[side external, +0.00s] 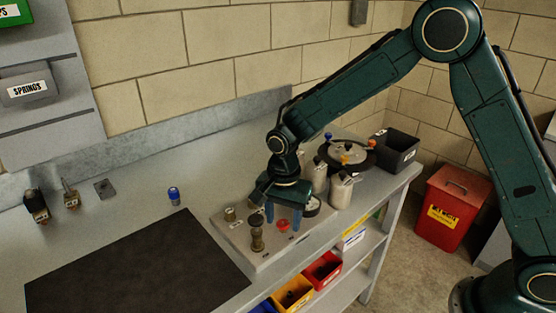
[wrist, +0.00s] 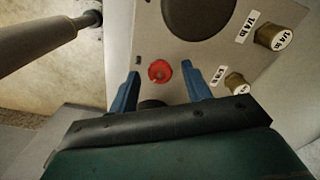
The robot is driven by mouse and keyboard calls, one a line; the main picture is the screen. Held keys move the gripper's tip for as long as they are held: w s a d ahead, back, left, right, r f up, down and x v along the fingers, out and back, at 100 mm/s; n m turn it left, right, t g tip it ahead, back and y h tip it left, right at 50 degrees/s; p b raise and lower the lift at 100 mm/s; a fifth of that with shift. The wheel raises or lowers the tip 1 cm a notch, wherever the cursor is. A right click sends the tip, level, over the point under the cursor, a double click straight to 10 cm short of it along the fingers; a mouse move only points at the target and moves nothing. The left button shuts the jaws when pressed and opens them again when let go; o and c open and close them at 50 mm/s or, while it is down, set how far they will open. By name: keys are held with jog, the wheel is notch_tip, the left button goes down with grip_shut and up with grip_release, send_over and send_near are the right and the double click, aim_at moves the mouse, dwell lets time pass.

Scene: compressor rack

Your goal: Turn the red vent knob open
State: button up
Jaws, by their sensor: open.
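The red vent knob (side external: 283,225) sits on the grey fixture plate (side external: 259,257) on the bench. In the wrist view the red knob (wrist: 160,71) lies between the tips of my two blue fingers, with a gap on each side. My gripper (side external: 284,222) points down over the plate, and its fingers stand apart around the knob without visible contact. My gripper also shows in the wrist view (wrist: 159,78), open and empty. How far the fingertips are above the plate is hard to tell.
Brass fittings (wrist: 272,37) labelled 1/4 in stand on the plate, and a dark brass post (side external: 257,235) is close beside my gripper. Metal canisters (side external: 341,190) stand behind it. A dark mat (side external: 130,270) and a blue part (side external: 174,196) lie to the left.

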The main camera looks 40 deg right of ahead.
jog(key=shift+f, duration=0.2)
jog(key=c, duration=1)
